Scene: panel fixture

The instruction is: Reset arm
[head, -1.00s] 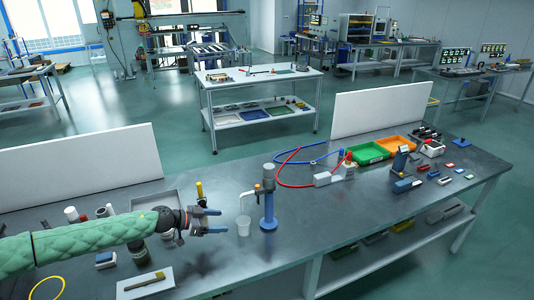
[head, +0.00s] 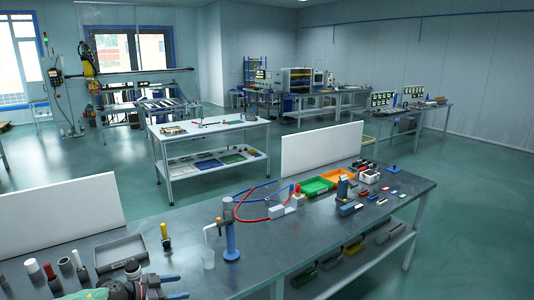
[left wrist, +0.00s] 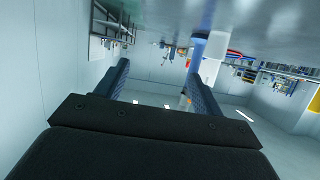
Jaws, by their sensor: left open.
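My left gripper (head: 172,287) is at the bottom edge of the head view, with its two dark fingers apart and nothing between them. Most of my left arm is cut off by the frame's lower edge. In the left wrist view the open fingers (left wrist: 158,72) show at left and right with an empty gap. A blurred blue and white upright thing shows beyond the right finger. My right gripper is not in view.
The bench between the blue post and the right-hand small parts is mostly clear.

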